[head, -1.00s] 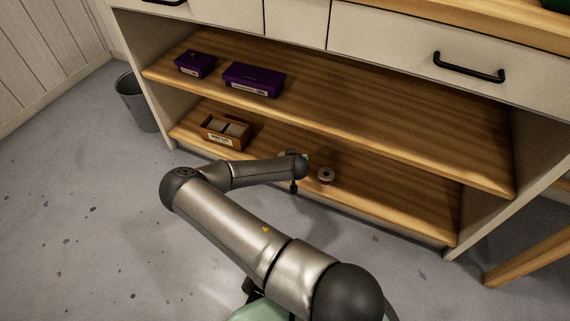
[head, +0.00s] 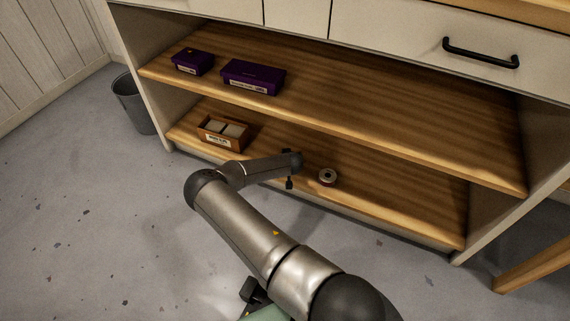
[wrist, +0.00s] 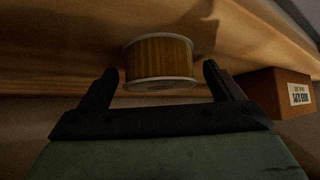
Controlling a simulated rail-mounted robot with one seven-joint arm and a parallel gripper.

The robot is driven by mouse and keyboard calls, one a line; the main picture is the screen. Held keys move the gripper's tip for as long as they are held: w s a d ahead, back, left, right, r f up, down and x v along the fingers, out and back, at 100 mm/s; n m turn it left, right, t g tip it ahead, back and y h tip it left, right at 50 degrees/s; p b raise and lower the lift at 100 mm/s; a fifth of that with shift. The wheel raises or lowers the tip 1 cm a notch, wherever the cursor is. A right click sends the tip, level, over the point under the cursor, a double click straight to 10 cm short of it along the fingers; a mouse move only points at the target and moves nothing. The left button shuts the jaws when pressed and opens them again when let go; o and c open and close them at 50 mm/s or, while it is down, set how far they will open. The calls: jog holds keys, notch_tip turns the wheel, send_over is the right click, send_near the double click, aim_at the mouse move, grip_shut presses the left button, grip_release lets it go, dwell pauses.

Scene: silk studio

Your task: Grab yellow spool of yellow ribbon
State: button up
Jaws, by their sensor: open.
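A spool (wrist: 159,58) of golden-yellow ribbon with pale round ends shows in the wrist view, standing on the wooden shelf. It also shows in the head view as a small round thing (head: 327,178) near the front edge of the lower shelf. My gripper (wrist: 159,70) is open and empty, with one dark finger to each side of the spool's near end in the picture. The spool appears just ahead of the fingertips; I cannot tell whether it reaches between them. In the head view my arm's end is just left of the spool, its fingers mostly hidden.
An orange-brown box (head: 224,132) with a label stands left on the lower shelf (head: 400,200); it shows at right in the wrist view (wrist: 276,92). Two purple boxes (head: 252,77) (head: 192,62) sit on the upper shelf (head: 380,110), which overhangs the lower one. A bin (head: 133,103) stands left.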

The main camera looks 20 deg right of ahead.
jog(key=c, duration=1.1)
